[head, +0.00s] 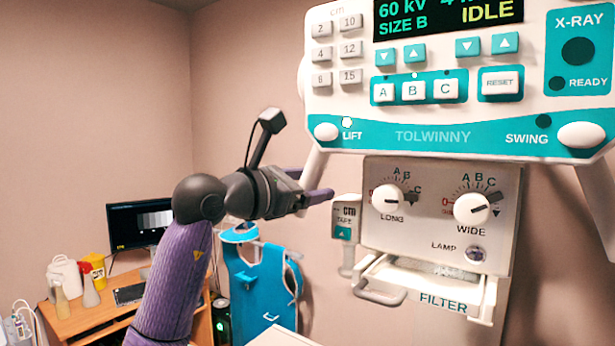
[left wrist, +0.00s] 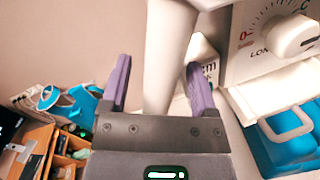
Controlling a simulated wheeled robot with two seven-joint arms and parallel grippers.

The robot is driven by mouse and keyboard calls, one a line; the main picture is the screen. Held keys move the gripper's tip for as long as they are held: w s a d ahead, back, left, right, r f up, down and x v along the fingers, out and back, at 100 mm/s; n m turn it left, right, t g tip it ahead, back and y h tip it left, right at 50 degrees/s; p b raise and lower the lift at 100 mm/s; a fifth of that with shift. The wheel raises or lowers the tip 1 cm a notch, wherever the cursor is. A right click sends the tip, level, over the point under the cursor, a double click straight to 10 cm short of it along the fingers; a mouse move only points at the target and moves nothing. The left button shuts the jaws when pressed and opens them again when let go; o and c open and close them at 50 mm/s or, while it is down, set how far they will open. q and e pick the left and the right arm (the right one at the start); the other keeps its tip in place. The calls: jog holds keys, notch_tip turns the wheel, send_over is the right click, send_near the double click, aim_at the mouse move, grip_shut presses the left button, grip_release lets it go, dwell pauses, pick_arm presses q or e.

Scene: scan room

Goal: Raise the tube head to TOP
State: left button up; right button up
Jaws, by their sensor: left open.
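The tube head (head: 435,137) fills the upper right of the head view, with a teal and white panel and a display reading IDLE. Its white oval LIFT button (head: 326,132) is at the lower left, beside a white indicator dot; the SWING button (head: 582,134) is at the lower right. A white handle bar (head: 312,168) slants down from the panel's left side. My left gripper (head: 318,195) is open beside the bar's lower part. In the left wrist view the bar (left wrist: 168,55) shows between the open fingers (left wrist: 158,88); I cannot tell whether it touches them. My right gripper is not in view.
Below the panel is the collimator (head: 435,225) with LONG and WIDE knobs and a FILTER tray (head: 425,290). A tape box (head: 346,217) sits on its left. A blue apron (head: 262,275) and a desk with a monitor (head: 140,222) stand behind at left.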

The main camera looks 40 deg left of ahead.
pick_arm(q)
grip_shut()
dwell(1.4)
